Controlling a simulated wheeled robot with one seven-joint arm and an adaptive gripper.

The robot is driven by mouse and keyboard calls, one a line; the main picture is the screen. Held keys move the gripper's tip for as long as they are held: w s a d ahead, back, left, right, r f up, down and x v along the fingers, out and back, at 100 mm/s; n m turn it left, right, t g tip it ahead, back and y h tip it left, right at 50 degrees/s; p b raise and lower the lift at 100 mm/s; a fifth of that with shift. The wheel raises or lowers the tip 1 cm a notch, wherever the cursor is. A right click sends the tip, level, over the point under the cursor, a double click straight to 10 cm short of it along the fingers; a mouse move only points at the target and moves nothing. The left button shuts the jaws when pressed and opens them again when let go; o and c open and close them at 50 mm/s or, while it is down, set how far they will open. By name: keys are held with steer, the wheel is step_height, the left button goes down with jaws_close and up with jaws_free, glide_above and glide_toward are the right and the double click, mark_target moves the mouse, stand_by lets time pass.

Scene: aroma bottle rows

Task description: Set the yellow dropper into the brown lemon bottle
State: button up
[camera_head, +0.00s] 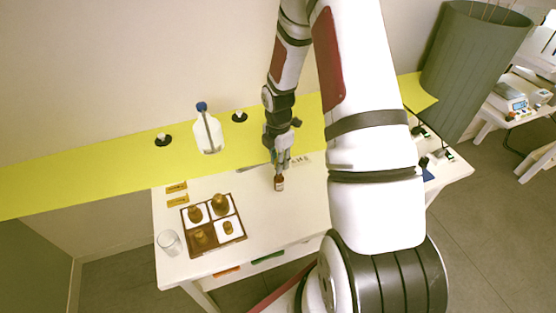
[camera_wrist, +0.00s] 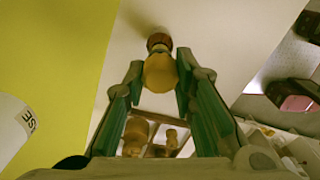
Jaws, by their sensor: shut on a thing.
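My gripper (camera_head: 281,166) is over the white table, pointing down above a small brown bottle with a pale label (camera_head: 279,184). In the wrist view my gripper (camera_wrist: 159,80) has its green fingers shut on the yellow dropper (camera_wrist: 160,73), at its rounded yellow bulb. The brown bottle (camera_wrist: 158,40) shows just beyond the bulb, in line with it. The bulb hides the dropper's lower end and the bottle's mouth, so I cannot tell whether the tip is inside. The bottle stands upright on the table. The lemon marking is too small to read.
A brown tray (camera_head: 213,225) with several brown items in its compartments is at the left of the table. A clear glass (camera_head: 169,243) stands near the left edge. A yellow shelf (camera_head: 90,172) behind carries a blue-capped white bottle (camera_head: 208,132). Table around the bottle is clear.

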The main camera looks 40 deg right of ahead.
steer(key=shift+f+b, duration=0.35)
steer(key=shift+f, duration=0.9)
steer(key=o, duration=0.7)
steer(key=shift+r+p, duration=1.6)
steer(key=shift+r, duration=1.95)
